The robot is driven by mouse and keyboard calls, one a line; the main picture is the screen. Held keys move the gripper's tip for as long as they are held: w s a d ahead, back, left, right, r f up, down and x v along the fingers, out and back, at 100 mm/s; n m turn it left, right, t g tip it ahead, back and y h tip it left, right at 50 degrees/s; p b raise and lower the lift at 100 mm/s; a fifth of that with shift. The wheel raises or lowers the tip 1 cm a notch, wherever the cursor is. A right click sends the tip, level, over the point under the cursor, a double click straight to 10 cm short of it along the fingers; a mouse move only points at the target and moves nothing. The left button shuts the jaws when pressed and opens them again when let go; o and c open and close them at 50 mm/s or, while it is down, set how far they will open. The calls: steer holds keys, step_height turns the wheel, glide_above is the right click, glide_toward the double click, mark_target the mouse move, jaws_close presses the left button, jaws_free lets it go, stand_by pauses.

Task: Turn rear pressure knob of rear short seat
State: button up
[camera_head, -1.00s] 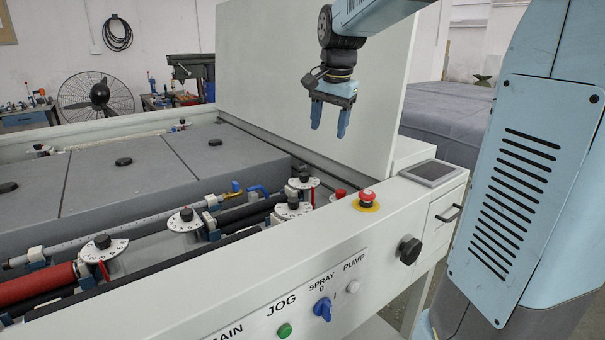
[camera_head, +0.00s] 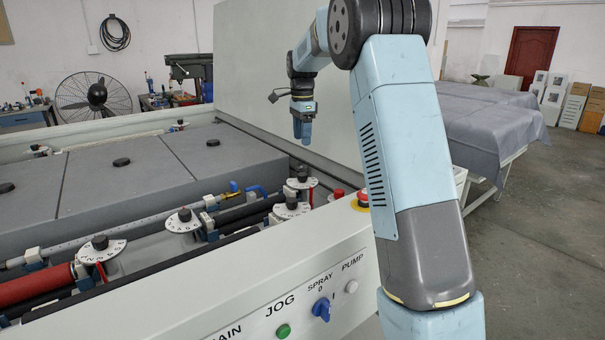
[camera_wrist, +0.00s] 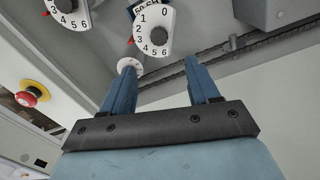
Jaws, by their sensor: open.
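Several black knobs on white numbered dials sit along the machine's near rail. In the head view one is at the far right end (camera_head: 302,172), a second dial knob (camera_head: 291,200) is just in front of it, and two more, the middle dial (camera_head: 184,215) and near-left dial (camera_head: 99,242), lie further left. I cannot tell from labels which is the rear pressure knob. My gripper (camera_head: 303,130) hangs fingers down above the far-right dial, apart from it. In the wrist view my gripper (camera_wrist: 162,72) is open and empty; a numbered dial (camera_wrist: 152,27) shows beyond the fingers, and another white disc is partly hidden by the left finger.
A red emergency stop (camera_head: 362,198) stands on the rail, partly behind my arm; it also shows in the wrist view (camera_wrist: 32,94). A tall white panel (camera_head: 285,85) rises behind my gripper. Blue hose fittings (camera_head: 256,190) and pipes run between the dials.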

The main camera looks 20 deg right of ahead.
mark_target(302, 174)
step_height(302, 174, down, 13)
steer(key=shift+f, duration=0.2)
stand_by(0.4)
steer(key=shift+r, duration=0.1)
steer(key=c, duration=1)
steer(key=shift+c, duration=0.2)
steer(key=shift+n, duration=0.3)
